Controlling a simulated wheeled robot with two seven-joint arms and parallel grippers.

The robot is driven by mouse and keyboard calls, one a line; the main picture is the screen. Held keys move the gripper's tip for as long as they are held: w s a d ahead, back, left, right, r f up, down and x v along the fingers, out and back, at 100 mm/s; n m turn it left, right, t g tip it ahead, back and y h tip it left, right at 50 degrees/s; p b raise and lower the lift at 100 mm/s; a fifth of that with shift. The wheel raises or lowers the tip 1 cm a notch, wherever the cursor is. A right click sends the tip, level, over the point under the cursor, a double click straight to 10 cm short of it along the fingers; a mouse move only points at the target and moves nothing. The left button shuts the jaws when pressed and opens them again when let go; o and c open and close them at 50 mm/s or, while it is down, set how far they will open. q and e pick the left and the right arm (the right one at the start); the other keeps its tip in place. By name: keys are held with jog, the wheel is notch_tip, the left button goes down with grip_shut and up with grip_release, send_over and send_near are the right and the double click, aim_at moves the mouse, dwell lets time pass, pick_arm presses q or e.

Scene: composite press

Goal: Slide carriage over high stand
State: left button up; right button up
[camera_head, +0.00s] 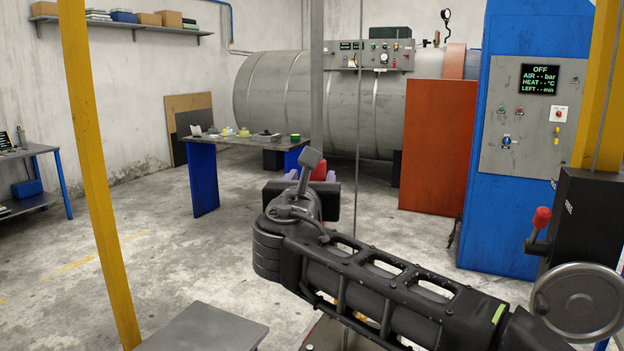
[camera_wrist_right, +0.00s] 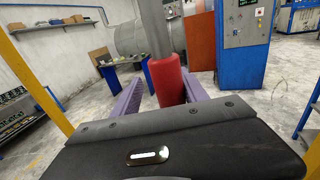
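A red grip (camera_head: 319,171) hangs at the lower end of a grey vertical pole (camera_head: 316,75). My right gripper (camera_head: 311,176) has its purple fingers on either side of this grip, and they look apart from it. In the right wrist view the red grip (camera_wrist_right: 167,80) stands upright between the spread fingers (camera_wrist_right: 165,92). My right arm covers part of the floor and whatever is below it. The carriage body is not clearly seen. A grey flat top (camera_head: 205,328) at the bottom left may be a stand. My left gripper is not in view.
Yellow posts stand at left (camera_head: 92,170) and right (camera_head: 598,100). A black box with a handwheel (camera_head: 580,302) and red-knobbed lever (camera_head: 541,218) is at the right. Behind are a blue control cabinet (camera_head: 478,190), an orange panel (camera_head: 432,150) and a worktable (camera_head: 235,143).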

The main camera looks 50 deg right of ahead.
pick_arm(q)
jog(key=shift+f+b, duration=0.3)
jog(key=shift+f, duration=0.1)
pick_arm(e)
jog(key=v, duration=0.7)
jog(key=shift+w, duration=0.1)
